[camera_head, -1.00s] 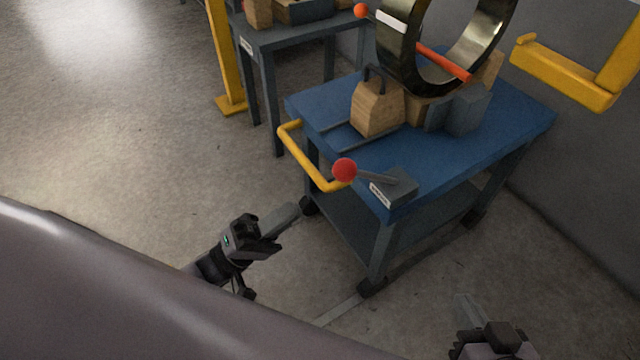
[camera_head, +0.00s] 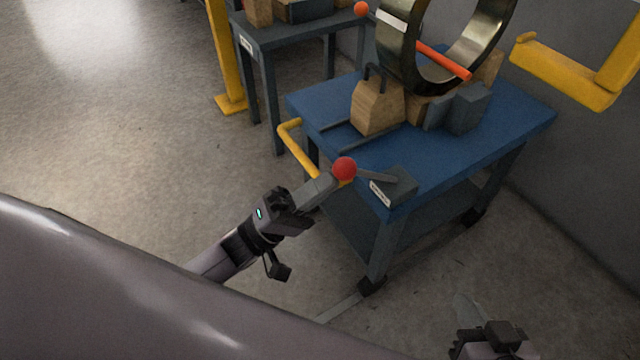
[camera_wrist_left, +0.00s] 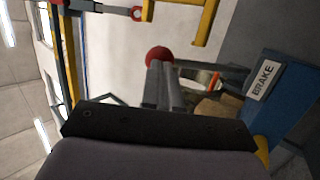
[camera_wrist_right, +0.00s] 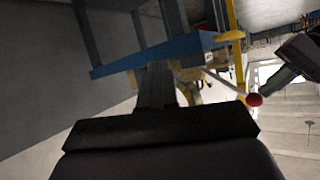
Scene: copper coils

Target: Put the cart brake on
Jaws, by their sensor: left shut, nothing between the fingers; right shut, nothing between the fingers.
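The blue-topped cart (camera_head: 300,104) has a brake lever with a red ball knob (camera_head: 344,168) at its near corner. The lever runs from a grey block (camera_head: 396,186) with a white label, which reads BRAKE in the left wrist view (camera_wrist_left: 263,80). My left gripper (camera_head: 328,182) is shut and empty, its tips right beside the knob; I cannot tell whether they touch. The knob (camera_wrist_left: 158,56) shows just past the fingertips in the left wrist view. My right gripper (camera_head: 464,302) is shut and empty, low at the cart's near right. The knob (camera_wrist_right: 254,99) also shows in the right wrist view.
A yellow handle (camera_head: 298,150) sticks out of the cart's left end, close to the lever. A metal coil (camera_head: 398,50) and wooden blocks (camera_head: 376,108) stand on the cart. A grey table (camera_head: 270,38) and yellow post (camera_head: 222,60) stand behind. The floor at left is clear.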

